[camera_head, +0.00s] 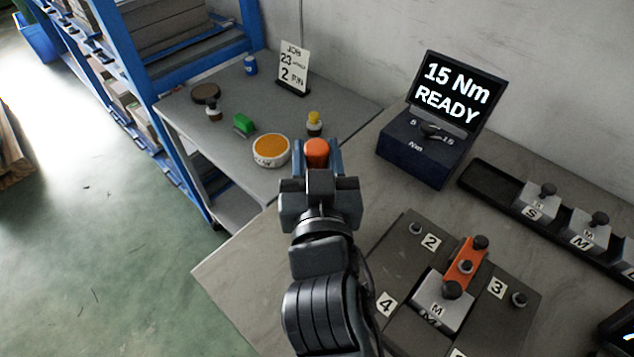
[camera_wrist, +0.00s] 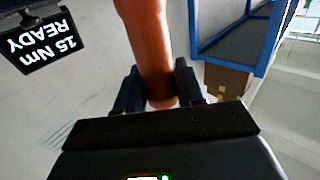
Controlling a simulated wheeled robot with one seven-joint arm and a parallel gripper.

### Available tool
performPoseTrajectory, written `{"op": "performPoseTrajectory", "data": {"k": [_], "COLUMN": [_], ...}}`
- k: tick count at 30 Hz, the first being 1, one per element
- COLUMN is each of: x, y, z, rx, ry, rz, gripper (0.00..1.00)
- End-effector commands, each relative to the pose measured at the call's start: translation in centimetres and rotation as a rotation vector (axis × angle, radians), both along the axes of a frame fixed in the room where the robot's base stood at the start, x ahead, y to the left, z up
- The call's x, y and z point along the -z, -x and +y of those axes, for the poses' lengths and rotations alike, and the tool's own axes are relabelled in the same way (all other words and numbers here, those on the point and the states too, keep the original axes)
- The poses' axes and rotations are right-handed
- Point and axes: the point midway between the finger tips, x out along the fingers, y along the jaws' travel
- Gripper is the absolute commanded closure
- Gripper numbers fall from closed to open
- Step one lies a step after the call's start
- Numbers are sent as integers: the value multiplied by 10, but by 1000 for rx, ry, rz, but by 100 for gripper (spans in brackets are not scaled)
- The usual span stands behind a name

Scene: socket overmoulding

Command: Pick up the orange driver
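The orange driver (camera_head: 316,151) is a rounded orange cylinder held between the fingers of my gripper (camera_head: 318,168). In the wrist view the driver (camera_wrist: 150,45) runs up out of the top of the picture, with the dark fingers of my gripper (camera_wrist: 157,82) close on both sides of it. My gripper is shut on the driver. In the head view it is over the work surface, in front of the side table. The lower end of the driver is hidden by my gripper in the head view.
A torque box with a screen reading "15 Nm READY" (camera_head: 455,88) stands right. A fixture plate (camera_head: 405,250) with an orange bar (camera_head: 463,262) lies front right. A black socket rack (camera_head: 487,181) is at far right. A white bowl with orange contents (camera_head: 270,151) stands on the side table.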

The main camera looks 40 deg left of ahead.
Motion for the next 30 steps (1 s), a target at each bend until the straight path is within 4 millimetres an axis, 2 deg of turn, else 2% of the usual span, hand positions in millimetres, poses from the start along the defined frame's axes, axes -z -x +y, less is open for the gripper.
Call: {"op": "performPoseTrajectory", "data": {"k": [1,12,30], "x": [0,0,-3], "y": [0,0,0], "z": [0,0,0], "rx": [0,0,0], "ry": [0,0,-2], "rz": [0,0,-2], "gripper": [67,100,100]}}
